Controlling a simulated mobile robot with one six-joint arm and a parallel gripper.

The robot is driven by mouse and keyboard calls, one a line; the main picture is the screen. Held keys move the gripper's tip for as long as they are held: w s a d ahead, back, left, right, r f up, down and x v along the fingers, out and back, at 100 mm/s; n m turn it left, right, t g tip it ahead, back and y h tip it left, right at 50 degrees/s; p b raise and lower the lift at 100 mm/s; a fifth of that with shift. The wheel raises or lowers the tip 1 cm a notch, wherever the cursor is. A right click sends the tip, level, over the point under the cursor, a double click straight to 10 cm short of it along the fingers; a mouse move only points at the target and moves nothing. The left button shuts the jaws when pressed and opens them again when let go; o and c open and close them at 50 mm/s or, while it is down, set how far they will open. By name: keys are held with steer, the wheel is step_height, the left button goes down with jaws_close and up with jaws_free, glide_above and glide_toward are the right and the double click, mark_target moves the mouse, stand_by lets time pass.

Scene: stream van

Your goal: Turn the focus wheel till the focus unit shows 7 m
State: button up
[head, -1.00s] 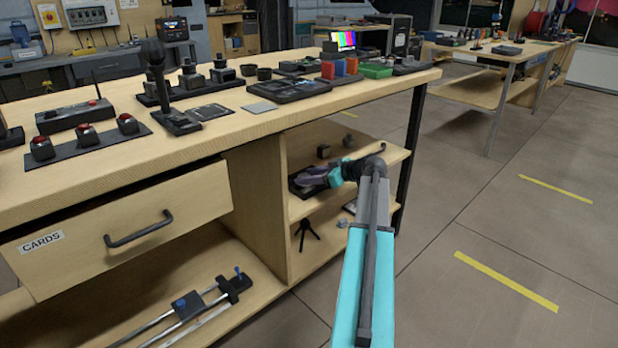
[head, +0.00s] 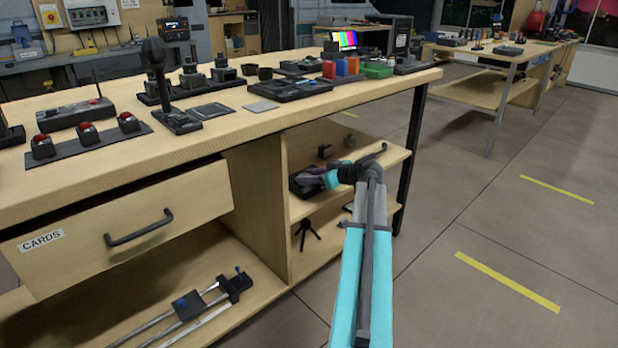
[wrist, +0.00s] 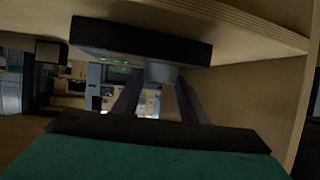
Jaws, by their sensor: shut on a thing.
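The focus unit (wrist: 120,38) is a dark box on the wooden shelf, and it appears upside down at the top of the wrist view. Small green marks show on its face, too small to read. The focus wheel (wrist: 162,74) is a grey round piece at the unit's face. My gripper (wrist: 160,84) has its two dark fingers on either side of the wheel and is shut on it. In the head view my gripper (head: 308,179) reaches into the upper shelf, and it mostly hides the unit and the wheel.
The bench top (head: 330,100) overhangs the shelf (head: 385,160). A dark table leg (head: 412,160) stands to the right. Small grey blocks (head: 325,151) sit behind my gripper. A small tripod (head: 307,234) stands on the lower shelf. The floor at right is clear.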

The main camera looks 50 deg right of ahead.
steer(key=o, duration=1)
steer(key=p+v, duration=0.3)
steer(key=v, duration=1.1)
steer(key=shift+f+p, duration=0.1)
steer(key=shift+p, duration=0.3)
